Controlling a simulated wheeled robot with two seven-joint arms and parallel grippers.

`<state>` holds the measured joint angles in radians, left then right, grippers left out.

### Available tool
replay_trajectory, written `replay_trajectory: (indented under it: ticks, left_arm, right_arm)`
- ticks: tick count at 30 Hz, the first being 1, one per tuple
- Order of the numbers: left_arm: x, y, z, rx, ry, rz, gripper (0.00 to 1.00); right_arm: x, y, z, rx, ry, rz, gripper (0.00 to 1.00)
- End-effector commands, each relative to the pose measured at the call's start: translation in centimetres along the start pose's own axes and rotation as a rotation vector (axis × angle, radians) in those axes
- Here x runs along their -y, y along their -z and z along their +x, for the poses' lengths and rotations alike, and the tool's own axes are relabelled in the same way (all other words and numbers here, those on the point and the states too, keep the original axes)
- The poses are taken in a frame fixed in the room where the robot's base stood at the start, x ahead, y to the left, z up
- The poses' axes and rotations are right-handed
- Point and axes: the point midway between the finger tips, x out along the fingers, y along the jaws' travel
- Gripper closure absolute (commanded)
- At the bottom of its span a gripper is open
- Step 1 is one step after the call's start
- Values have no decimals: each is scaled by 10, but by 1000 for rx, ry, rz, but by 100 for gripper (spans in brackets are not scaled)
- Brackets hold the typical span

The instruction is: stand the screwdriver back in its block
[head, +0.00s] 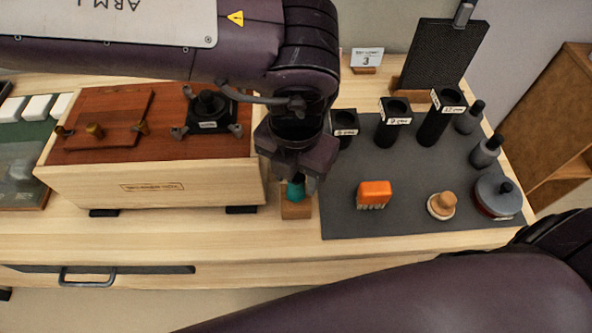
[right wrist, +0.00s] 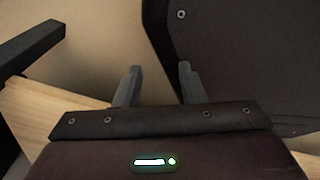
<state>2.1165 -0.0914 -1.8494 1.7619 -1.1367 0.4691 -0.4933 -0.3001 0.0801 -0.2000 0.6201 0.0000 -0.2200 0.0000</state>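The screwdriver's teal handle (head: 296,191) shows in the head view, directly below my left gripper (head: 297,177). It looks about upright, and its lower end is at the small wooden block (head: 296,210) on the bench front. Whether the shaft is in the block's hole is hidden. My left gripper points down over the handle, and its dark hand covers the handle's top. I cannot tell whether its fingers are closed on it. My right gripper (right wrist: 160,68) shows in the right wrist view, with its two fingers apart and nothing between them.
A wooden box (head: 160,185) with a red-brown top stands left of the block. To the right, a grey mat (head: 345,215) holds an orange brush (head: 374,194), a wooden knob (head: 441,205), a round grey weight (head: 497,196) and several black cylinders. My right forearm crosses the lower right.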

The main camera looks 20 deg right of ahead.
Motion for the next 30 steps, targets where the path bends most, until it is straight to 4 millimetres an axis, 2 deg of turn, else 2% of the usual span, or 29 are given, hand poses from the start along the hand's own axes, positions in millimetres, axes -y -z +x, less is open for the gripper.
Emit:
replay_trajectory:
  ticks: [11,16,24,30]
  left_arm:
    - [0,0,0,-1,0,0,49]
    - [0,0,-1,0,0,0,49]
    - [0,-1,-56,3,0,-1,49]
    - [0,0,-75,0,1,0,49]
  right_arm:
    - [0,2,0,-1,0,0,64]
    - [0,23,-6,-13,-1,3,64]
    - [0,21,-5,-9,0,3,64]
    - [0,20,-5,-9,0,3,64]
